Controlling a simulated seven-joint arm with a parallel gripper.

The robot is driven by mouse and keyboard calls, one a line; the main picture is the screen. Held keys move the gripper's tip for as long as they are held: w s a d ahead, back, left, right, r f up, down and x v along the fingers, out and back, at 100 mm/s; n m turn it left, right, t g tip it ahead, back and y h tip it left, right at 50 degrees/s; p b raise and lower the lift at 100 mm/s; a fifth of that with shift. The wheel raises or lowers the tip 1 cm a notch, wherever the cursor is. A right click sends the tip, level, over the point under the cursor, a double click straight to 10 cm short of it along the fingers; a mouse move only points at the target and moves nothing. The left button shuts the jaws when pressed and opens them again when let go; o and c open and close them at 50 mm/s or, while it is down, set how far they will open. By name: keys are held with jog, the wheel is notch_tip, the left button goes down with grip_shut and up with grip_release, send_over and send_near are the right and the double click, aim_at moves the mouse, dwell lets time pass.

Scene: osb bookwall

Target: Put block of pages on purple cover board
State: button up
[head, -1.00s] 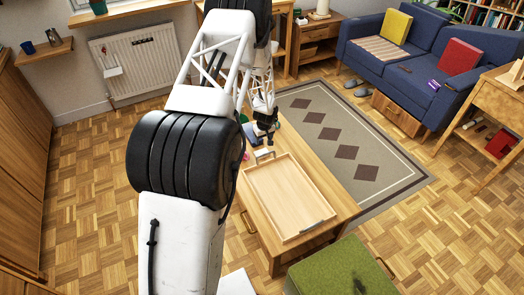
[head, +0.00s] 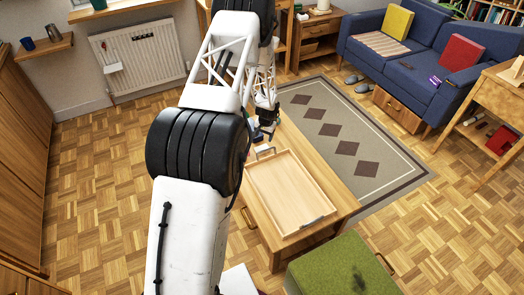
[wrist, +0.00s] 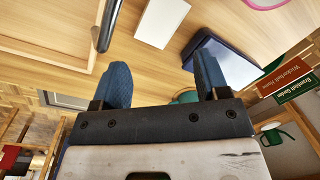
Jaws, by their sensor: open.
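My gripper (wrist: 162,75) is open and empty above the wooden coffee table, with its two blue fingers wide apart in the wrist view. It also shows small beside my arm in the head view (head: 260,131). A white rectangular block (wrist: 163,20), which looks like the block of pages, lies flat on the table beyond the fingertips, apart from them. My arm hides both in the head view.
A wooden tray (head: 290,194) with metal handles fills the near part of the coffee table (head: 322,172). In the wrist view, a pink-rimmed item (wrist: 266,3) and red (wrist: 285,78) and green (wrist: 297,88) books are to the right. A green ottoman (head: 340,268) stands in front.

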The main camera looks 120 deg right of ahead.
aim_at(262, 148)
jog(key=m, duration=0.2)
jog(key=f+m, duration=0.1)
jog(key=m, duration=0.1)
jog(key=shift+s+d, duration=0.15)
jog(key=m, duration=0.2)
jog(key=f+m, duration=0.1)
jog(key=m, duration=0.1)
jog(key=shift+s+d+t+y, duration=0.1)
jog(key=shift+t+y, duration=0.2)
jog(key=shift+f, duration=0.15)
jog(key=shift+w+f, duration=0.2)
jog(key=shift+f, duration=1)
jog(key=shift+w+d+f, duration=0.1)
jog(key=shift+w+f, duration=0.1)
jog(key=shift+f, duration=1.1)
jog(key=shift+w+f, duration=0.15)
jog(key=shift+f, duration=1.1)
jog(key=c, duration=0.8)
